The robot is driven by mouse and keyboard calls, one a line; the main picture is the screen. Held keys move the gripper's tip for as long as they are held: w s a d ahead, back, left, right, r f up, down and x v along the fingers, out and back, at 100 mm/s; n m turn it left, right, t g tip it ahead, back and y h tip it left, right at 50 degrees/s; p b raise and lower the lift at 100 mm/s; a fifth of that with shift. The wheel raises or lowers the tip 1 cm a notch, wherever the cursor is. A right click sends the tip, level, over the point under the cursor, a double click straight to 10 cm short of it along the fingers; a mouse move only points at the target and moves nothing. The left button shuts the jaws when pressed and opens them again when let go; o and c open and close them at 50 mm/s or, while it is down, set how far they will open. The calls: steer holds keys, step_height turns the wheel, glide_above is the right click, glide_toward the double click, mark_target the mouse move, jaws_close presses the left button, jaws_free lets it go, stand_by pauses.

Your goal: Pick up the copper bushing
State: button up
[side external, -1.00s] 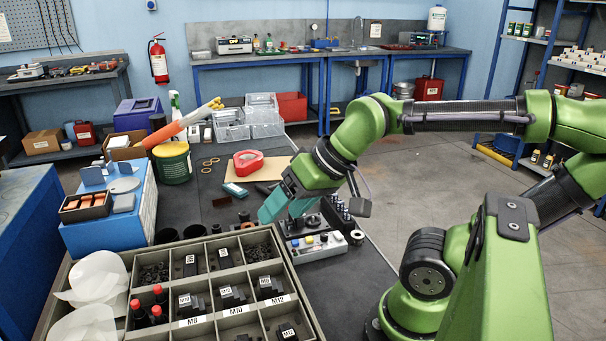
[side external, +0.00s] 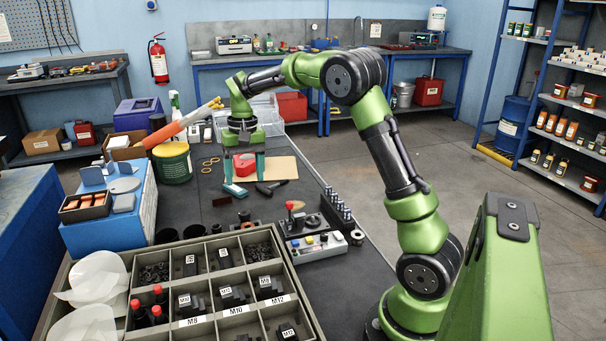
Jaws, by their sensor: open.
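My gripper (side external: 243,178) is open and points down, with its two teal fingers apart and nothing seen held between them. It is over the far part of the dark bench, in line with the red tape dispenser (side external: 245,163); its exact height is hard to tell. I cannot tell for sure which small part is the copper bushing. A small dark reddish-brown round piece (side external: 244,215) stands on the bench nearer the camera, below the gripper in the picture. A small ring (side external: 357,237) lies at the right of the control box. Both are apart from the gripper.
A control box (side external: 316,244) with coloured buttons and a black fixture with a red-knobbed lever (side external: 291,207) stand at the bench's right edge. A divided parts tray (side external: 287,249) fills the front. A green tub (side external: 174,163) stands left. A black-handled tool (side external: 271,187) lies near the board.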

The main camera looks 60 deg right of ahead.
steer(key=shift+m+g, duration=0.4)
steer(key=shift+g, duration=0.1)
steer(key=shift+w+d+f, duration=0.1)
steer(key=shift+w+f, duration=0.1)
steer(key=shift+f, duration=2.4)
steer(key=shift+w+d+f, duration=0.1)
steer(key=shift+w+f, duration=0.15)
steer(key=shift+f, duration=2.4)
steer(key=shift+w+d+f, duration=0.1)
steer(key=shift+w+f, duration=0.1)
steer(key=shift+f, duration=2.4)
steer(key=shift+c, duration=0.2)
steer(key=c, duration=1.1)
step_height(320, 180, up, 10)
steer(key=shift+r, duration=0.1)
steer(key=shift+c, duration=0.2)
